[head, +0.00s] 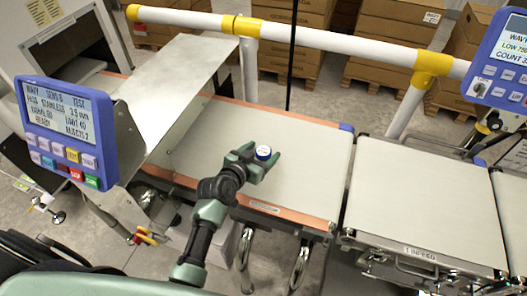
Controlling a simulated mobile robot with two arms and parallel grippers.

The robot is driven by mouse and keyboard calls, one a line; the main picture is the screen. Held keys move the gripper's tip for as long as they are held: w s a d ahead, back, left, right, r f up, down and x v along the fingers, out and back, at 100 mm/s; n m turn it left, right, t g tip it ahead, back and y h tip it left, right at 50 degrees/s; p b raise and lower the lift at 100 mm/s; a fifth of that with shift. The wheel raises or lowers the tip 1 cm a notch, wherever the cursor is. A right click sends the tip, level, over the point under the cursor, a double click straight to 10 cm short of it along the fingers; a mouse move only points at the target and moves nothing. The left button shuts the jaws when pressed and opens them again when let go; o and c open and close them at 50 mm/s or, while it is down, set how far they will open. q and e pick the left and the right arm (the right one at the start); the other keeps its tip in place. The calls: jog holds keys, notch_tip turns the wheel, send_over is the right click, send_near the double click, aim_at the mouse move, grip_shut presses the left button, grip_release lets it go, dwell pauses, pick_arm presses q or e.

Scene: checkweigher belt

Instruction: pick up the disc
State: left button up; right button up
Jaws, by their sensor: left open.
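The disc (263,152) is a small round piece, white on top with a blue edge, over the belt (310,160) in the middle of the head view. My left gripper (262,160) is open, with its green fingers on either side of the disc. I cannot tell whether the fingers touch it. The lower part of the disc is partly hidden by the gripper. My right gripper does not show.
A blue control panel (68,130) stands at the left and another (500,65) at the upper right. A white rail (330,45) with yellow joints runs behind the belt. A second belt marked infeed (420,205) lies to the right. Stacked cartons (395,25) stand behind.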

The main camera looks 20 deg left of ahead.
pick_arm(q)
jog(key=c, duration=1.5)
jog(key=shift+o, duration=0.2)
